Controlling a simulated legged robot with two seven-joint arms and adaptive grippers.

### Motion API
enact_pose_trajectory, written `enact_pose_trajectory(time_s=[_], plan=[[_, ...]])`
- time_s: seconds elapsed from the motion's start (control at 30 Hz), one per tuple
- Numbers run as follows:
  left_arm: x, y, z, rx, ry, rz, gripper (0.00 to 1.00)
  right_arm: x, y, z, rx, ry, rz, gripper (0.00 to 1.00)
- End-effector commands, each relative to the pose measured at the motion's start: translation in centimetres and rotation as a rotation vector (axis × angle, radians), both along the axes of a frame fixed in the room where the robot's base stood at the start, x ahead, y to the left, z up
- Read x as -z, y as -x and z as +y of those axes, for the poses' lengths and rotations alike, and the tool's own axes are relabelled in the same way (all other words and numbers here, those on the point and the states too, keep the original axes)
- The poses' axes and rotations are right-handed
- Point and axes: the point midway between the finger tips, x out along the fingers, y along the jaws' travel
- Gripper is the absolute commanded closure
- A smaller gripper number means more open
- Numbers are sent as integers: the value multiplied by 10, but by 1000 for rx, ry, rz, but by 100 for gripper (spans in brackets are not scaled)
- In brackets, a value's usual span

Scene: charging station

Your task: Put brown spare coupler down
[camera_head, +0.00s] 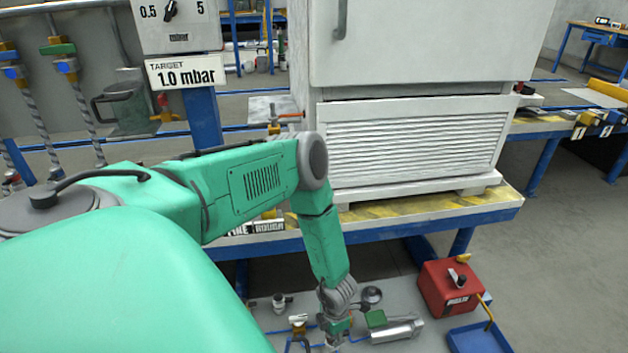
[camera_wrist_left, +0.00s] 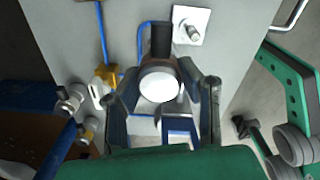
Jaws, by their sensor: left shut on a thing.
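My left gripper (camera_head: 336,338) reaches down over the grey board at the bottom of the head view. In the left wrist view its two dark fingers (camera_wrist_left: 164,105) are shut on the brown spare coupler (camera_wrist_left: 178,68). The coupler is a short, dark brown round piece with a pale, round face toward the camera. A dark upright cylinder (camera_wrist_left: 161,38) shows just beyond it; I cannot tell whether they touch. In the head view the coupler is hidden or too small to make out. My right gripper does not show clearly.
A red box (camera_head: 450,287) and a blue tray (camera_head: 479,338) stand to the right. A white cabinet (camera_head: 410,140) stands behind.

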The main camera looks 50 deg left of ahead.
Motion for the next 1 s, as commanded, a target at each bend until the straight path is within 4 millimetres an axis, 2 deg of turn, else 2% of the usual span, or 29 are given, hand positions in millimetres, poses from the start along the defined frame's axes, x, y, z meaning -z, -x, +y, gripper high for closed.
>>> enact_pose_trajectory(time_s=[0.03,0.13,0.27,0.37,0.63,0.8,1.0], plan=[[12,0,3,7,-4,0,100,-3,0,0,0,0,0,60],[29,-1,5,16,-5,-2,100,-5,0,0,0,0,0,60],[41,-4,7,24,-4,-4,100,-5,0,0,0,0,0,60],[46,-9,17,22,-7,-6,100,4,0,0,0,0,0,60],[50,-33,66,13,-3,-6,100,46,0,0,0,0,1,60],[49,-53,105,11,-6,-8,100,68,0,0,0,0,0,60],[47,-72,142,18,-5,-6,100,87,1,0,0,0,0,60]])
